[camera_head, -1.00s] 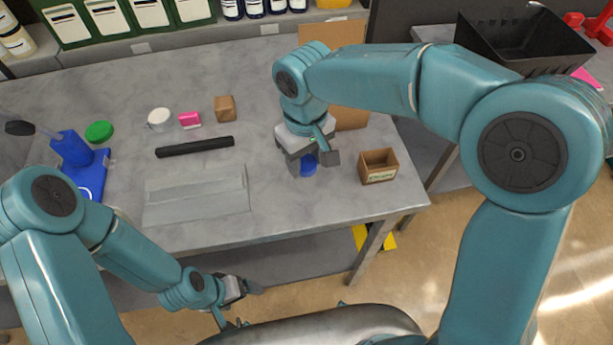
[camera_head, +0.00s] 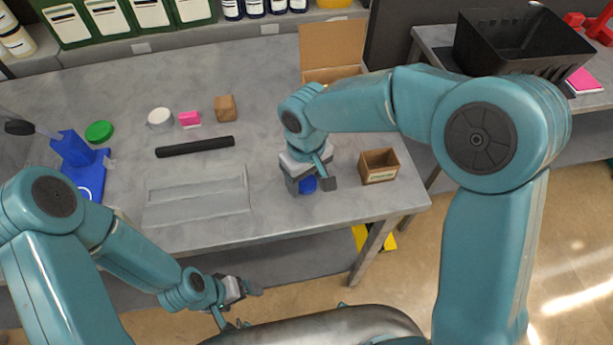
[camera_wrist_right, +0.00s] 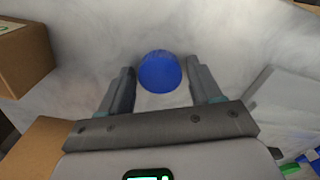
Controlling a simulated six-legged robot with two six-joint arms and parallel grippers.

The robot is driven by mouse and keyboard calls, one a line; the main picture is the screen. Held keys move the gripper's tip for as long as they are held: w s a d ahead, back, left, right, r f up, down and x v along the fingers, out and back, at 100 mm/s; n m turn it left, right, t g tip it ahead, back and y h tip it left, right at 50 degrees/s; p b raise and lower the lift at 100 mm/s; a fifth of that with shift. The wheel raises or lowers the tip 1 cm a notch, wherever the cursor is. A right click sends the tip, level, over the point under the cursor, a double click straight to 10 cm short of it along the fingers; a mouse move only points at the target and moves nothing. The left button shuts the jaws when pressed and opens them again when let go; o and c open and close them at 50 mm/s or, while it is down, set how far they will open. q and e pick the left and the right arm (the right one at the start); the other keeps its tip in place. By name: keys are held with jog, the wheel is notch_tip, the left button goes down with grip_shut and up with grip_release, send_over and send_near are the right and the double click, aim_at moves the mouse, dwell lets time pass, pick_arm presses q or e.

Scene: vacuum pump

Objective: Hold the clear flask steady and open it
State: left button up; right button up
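The clear flask is hard to make out; its blue cap (camera_head: 308,184) shows beside my right gripper in the head view. In the right wrist view the blue cap (camera_wrist_right: 160,71) sits between the two fingers, with the pale clear body (camera_wrist_right: 163,102) below it. My left gripper (camera_head: 247,287) is in front of the table edge, away from the flask. Its finger gap is too small to judge.
A small brown box (camera_head: 379,167) stands just right of my right gripper. An open cardboard box (camera_head: 333,50) is behind it. A black bar (camera_head: 195,147) and a shallow grey tray (camera_head: 160,215) lie to the left. A blue stand (camera_head: 75,150) is at the far left.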

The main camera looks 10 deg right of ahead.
aim_at(307, 182)
jog(key=shift+r, duration=0.45)
notch_tip(307, 182, up, 12)
jog(key=shift+f, duration=0.2)
